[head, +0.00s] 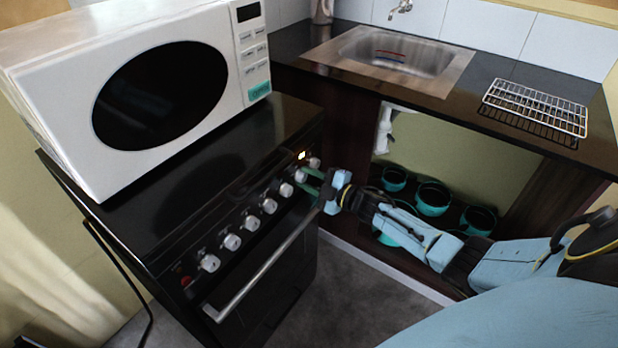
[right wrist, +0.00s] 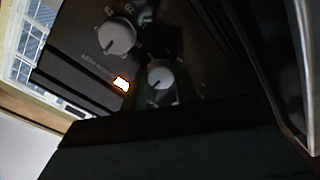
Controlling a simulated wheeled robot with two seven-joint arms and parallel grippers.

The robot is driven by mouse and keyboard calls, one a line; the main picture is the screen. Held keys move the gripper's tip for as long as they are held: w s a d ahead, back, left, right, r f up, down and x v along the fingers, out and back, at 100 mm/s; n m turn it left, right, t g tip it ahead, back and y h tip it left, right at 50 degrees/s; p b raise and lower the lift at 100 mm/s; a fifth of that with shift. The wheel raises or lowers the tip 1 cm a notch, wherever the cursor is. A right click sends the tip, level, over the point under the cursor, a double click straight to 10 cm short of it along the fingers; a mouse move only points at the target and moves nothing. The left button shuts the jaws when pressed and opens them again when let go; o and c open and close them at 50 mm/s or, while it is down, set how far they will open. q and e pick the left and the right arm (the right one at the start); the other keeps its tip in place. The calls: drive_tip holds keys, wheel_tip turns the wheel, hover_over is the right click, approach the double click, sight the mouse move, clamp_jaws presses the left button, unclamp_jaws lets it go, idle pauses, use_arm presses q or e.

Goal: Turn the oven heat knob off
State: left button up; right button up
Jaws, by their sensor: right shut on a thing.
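The black oven has a row of several white knobs along its front panel, and a small lit lamp (head: 302,155) glows near the right end. My right gripper (head: 306,181) reaches in from the right, its green fingers on either side of a white knob (head: 300,176) near that end. The right wrist view shows this knob (right wrist: 160,77) between the dark fingers, which are shut on it. A larger-looking knob (right wrist: 115,37) and the lit lamp (right wrist: 121,84) are beside it. My left gripper is out of view.
A white microwave (head: 140,90) stands on the oven top. The oven door handle (head: 262,270) runs below the knobs. A sink (head: 390,55) and wire rack (head: 535,107) are on the dark counter. Teal pots (head: 432,198) sit on the open shelf behind my right arm.

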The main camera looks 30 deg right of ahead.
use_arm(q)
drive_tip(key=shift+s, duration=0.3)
use_arm(e)
drive_tip(key=shift+m, duration=0.3)
drive_tip(key=o, duration=1)
drive_tip(key=shift+s, duration=0.1)
drive_tip(key=shift+s+d, duration=0.15)
drive_tip(key=shift+s, duration=0.2)
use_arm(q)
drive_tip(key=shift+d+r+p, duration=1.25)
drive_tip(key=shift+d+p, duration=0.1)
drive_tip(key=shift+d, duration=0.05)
use_arm(e)
drive_tip(key=shift+v, duration=6.25)
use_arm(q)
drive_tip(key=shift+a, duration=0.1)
use_arm(e)
drive_tip(key=shift+d, duration=0.1)
